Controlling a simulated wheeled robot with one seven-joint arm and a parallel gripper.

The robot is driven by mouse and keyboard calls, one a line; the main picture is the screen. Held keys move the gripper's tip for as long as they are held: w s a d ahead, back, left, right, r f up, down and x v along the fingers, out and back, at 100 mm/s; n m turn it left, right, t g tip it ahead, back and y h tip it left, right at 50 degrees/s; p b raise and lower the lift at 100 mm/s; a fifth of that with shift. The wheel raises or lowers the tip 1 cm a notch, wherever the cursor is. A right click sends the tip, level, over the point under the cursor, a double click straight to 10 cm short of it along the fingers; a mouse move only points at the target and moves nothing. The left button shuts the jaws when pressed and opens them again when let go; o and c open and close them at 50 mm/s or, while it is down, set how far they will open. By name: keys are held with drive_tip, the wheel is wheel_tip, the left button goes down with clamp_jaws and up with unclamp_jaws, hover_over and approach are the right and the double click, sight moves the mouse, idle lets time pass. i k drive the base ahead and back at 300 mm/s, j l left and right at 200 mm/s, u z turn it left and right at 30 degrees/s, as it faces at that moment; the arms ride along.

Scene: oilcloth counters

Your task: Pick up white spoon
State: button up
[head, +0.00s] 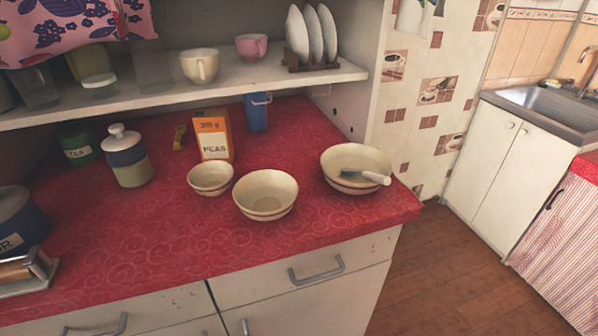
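A spoon-like utensil with a white handle (376,178) lies in the large cream bowl (340,155) at the right end of the red counter. Its handle rests over the bowl's right front rim and points right. Its darker grey end lies inside the bowl, and its exact shape is too small to tell. My gripper is not in view.
Two cream bowls (266,209) (201,184), an orange peas box (212,139), a blue mug (257,115) and a lidded jar (127,160) stand on the red counter (150,235). A shelf (190,88) overhangs its back. The counter's front middle is clear.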

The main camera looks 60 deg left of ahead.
sight(386, 181)
drive_tip(key=u, duration=1.5)
drive_tip(key=l+u, duration=0.25)
drive_tip(key=l, duration=0.3)
drive_tip(key=l+u, duration=0.25)
drive_tip(key=l, duration=0.25)
drive_tip(key=k+l+u, duration=0.25)
drive_tip(key=l, duration=0.25)
drive_tip(key=l+u, duration=0.25)
drive_tip(key=l, duration=0.3)
